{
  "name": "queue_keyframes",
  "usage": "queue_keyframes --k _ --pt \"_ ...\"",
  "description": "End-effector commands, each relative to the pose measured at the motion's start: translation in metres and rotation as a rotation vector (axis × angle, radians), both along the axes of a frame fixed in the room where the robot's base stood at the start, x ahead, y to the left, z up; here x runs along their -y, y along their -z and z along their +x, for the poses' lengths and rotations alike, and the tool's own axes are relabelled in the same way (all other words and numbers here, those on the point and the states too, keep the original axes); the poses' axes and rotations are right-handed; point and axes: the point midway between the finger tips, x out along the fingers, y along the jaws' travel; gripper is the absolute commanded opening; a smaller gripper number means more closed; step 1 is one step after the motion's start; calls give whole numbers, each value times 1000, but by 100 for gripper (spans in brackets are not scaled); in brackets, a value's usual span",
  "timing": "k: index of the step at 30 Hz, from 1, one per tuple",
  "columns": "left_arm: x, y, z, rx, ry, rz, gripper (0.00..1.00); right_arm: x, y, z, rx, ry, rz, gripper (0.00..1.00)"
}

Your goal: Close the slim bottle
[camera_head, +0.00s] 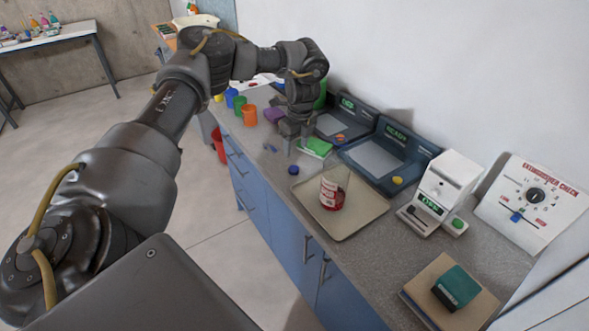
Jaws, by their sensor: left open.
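A bottle with a red and white label (331,192) stands on a beige tray (357,216) on the grey counter. Its top shows no clear cap. A small dark blue round piece, which looks like a cap (293,170), lies by the tray's left corner. My left arm reaches across the picture, and my left gripper (289,148) points down over the counter, behind the tray. It is open, with nothing seen between its fingers. It is apart from the bottle and the blue piece. My right gripper is not in view.
Dark blue devices with screens (380,157) line the wall. A white device (440,193), an extinguisher check panel (532,197) and a teal block on a board (456,287) stand at right. Orange (249,116), green and blue cups stand at the counter's far left.

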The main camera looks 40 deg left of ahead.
Motion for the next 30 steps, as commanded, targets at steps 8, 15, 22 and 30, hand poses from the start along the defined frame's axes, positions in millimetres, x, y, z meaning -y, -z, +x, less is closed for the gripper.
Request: queue_keyframes --k 8,15,22,30 --pt "-2 34 1 -2 2 1 57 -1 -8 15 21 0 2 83" --pt "-2 37 2 0 3 1 57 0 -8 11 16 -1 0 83" --pt "-3 45 0 -3 4 2 57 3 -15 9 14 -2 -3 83" --pt "-5 82 0 -2 3 2 57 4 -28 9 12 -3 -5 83"
